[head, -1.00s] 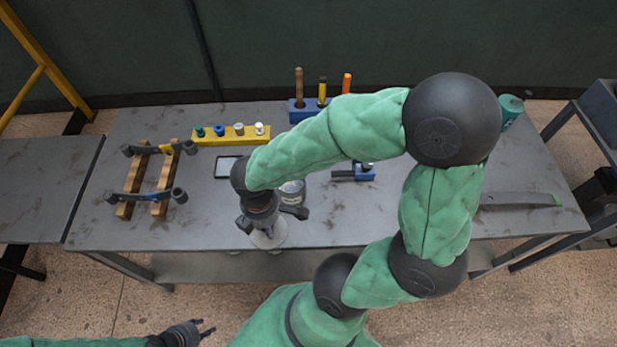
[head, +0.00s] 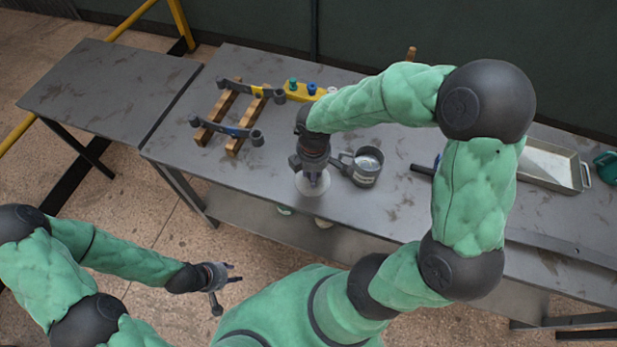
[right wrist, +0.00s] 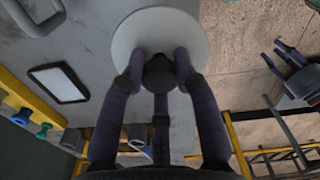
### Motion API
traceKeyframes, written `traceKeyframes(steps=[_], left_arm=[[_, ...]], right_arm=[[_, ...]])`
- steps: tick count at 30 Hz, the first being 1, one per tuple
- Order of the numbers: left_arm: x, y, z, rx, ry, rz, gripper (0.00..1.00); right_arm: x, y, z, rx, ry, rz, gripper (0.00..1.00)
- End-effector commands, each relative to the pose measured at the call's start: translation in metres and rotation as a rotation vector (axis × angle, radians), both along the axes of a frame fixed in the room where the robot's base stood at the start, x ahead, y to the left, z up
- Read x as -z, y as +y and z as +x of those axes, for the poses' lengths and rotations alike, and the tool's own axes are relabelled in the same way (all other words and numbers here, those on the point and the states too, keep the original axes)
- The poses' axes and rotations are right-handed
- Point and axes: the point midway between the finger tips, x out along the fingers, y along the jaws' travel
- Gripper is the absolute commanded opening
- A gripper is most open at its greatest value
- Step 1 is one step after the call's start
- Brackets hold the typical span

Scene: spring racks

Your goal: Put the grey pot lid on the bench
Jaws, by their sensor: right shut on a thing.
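The grey pot lid (head: 314,184) is a pale round disc with a dark knob (right wrist: 160,73). My right gripper (head: 316,172) is shut on the knob and holds the lid near the front edge of the long grey bench (head: 390,205). In the right wrist view the lid (right wrist: 160,25) overlaps both the bench top and the floor beyond its edge. I cannot tell its exact height. My left gripper (head: 236,273) is open and empty, in front of the bench over the floor.
A grey pot (head: 365,168) stands just right of the lid. A wooden rack (head: 232,118) with dark bars lies to the left, with a yellow block (head: 301,92) of pegs behind it. A metal tray (head: 548,165) is at right. A side table (head: 110,85) stands at left.

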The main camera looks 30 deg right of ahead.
Motion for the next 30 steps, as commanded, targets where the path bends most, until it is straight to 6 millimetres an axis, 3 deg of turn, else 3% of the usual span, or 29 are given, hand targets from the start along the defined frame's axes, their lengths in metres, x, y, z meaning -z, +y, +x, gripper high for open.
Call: traceKeyframes(steps=[1,7,14,21,30], left_arm=[[0.007,0.0,0.0,0.0,0.0,0.0,0.4],[0.015,0.0,0.0,0.0,0.0,0.0,0.4],[0.018,0.0,0.0,0.0,0.0,0.0,0.4],[0.029,0.0,0.0,0.0,0.0,0.0,0.4],[0.029,0.0,0.0,0.0,0.0,0.0,0.4]], right_arm=[[0.014,-0.001,0.006,0.001,0.005,0.0,0.0],[0.036,-0.004,0.026,-0.001,0.004,0.0,0.0],[0.045,-0.005,0.034,0.0,0.004,0.0,0.0],[0.077,-0.006,0.038,0.0,0.005,-0.001,0.0],[0.079,-0.006,0.038,0.0,0.002,0.0,0.0]])
